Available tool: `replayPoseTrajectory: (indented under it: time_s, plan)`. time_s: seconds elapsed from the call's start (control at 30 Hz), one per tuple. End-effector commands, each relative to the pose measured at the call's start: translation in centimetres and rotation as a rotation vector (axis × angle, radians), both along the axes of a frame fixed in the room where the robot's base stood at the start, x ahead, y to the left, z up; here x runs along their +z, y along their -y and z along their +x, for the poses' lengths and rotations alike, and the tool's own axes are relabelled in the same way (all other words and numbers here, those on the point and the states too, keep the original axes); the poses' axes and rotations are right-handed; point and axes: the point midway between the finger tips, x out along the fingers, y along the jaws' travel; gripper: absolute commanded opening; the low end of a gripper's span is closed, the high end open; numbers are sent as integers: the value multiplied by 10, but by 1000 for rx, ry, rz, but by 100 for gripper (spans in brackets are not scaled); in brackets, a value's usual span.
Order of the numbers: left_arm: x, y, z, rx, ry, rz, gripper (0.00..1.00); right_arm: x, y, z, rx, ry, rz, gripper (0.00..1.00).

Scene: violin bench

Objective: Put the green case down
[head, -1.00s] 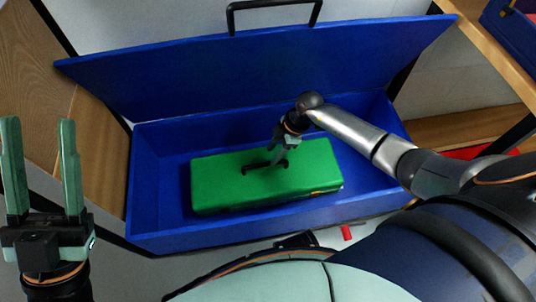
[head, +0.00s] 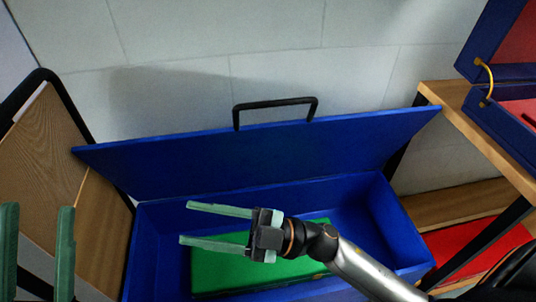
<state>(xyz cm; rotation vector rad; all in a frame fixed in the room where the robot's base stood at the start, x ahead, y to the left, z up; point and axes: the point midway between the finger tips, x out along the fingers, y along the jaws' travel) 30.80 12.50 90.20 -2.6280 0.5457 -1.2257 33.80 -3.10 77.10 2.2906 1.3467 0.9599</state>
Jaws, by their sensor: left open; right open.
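The green case (head: 218,271) lies flat inside the open blue box (head: 385,222), on its floor. The case's handle is hidden behind my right gripper (head: 186,224). That gripper is open and empty, its two pale green fingers spread and pointing left above the case, apart from it. My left gripper (head: 38,250) is open and empty at the lower left edge of the view, outside the box, with only its fingers showing.
The box's lid (head: 250,158) with its black handle (head: 275,105) stands raised at the back. A wooden shelf (head: 460,110) on the right holds an open blue case with red lining (head: 510,45). A red item (head: 475,250) lies lower right. A wooden panel (head: 50,165) stands at left.

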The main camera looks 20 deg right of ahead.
Motion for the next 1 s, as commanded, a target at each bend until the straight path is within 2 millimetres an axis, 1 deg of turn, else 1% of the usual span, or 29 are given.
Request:
replayPoseTrajectory:
  time_s: [0.03, 0.1, 0.2, 0.3, 0.4, 0.5, 1.0]
  plan:
    - [0, 0, 0, 0, -1, 0, 50, 29, 11, -8, -68, 35, 94, 50]
    - [0, 0, 0, -1, -2, -1, 50, 63, 30, -14, -175, 74, 201, 50]
    - [0, 1, 0, -2, -2, -1, 50, 97, 58, -22, -309, 98, 307, 50]
    - [0, 1, 0, -4, -3, -2, 50, 117, 78, -26, -405, 100, 364, 50]
    - [-1, 1, 0, -4, -3, -2, 50, 127, 89, -29, -461, 97, 390, 50]
    - [-1, 1, 0, -4, -3, -2, 50, 131, 94, -30, -479, 96, 399, 50]
    - [-1, 1, 0, -5, -3, 0, 50, 131, 93, -30, -479, 98, 398, 50]
